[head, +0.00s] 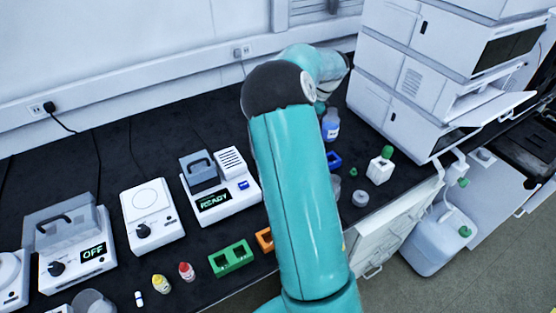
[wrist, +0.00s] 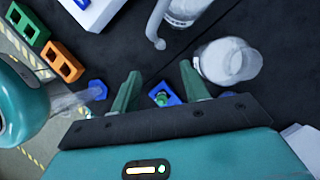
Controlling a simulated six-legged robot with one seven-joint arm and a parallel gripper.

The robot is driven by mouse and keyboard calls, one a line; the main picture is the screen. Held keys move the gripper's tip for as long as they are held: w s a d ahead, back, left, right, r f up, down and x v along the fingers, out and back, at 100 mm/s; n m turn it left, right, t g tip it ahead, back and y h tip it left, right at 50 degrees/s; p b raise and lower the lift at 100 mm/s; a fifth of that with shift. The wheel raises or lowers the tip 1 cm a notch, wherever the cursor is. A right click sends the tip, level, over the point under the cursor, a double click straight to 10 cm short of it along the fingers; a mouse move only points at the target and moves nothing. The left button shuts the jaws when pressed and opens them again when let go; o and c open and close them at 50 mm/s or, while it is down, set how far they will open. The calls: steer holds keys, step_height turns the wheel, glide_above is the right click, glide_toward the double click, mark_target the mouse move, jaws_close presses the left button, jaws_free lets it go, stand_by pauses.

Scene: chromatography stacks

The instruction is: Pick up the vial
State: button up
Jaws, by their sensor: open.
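A small green-capped item, apparently the vial (wrist: 162,100), shows at the blue square holder (wrist: 171,94) in the wrist view. It lies in the gap between my fingers, near the gripper's dark front edge. Its body is hidden, so I cannot tell how deep it sits. My gripper (wrist: 160,70) is open, with its two green fingers apart and nothing clamped between them. In the head view the blue holder (head: 334,159) stands just right of my arm, with a small green item (head: 353,172) beside it. My arm hides the fingers there.
Green (head: 231,258) and orange (head: 264,240) racks sit left of my arm. White stacked instruments (head: 430,75) stand at right.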

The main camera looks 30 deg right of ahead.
steer(key=shift+s+d+x, duration=0.1)
steer(key=shift+s+x, duration=0.05)
steer(key=shift+x, duration=3.25)
steer(key=shift+s+d+x, duration=0.1)
steer(key=shift+s+x, duration=0.05)
steer(key=shift+x, duration=3.3)
steer(key=shift+f, duration=0.1)
jaws_close()
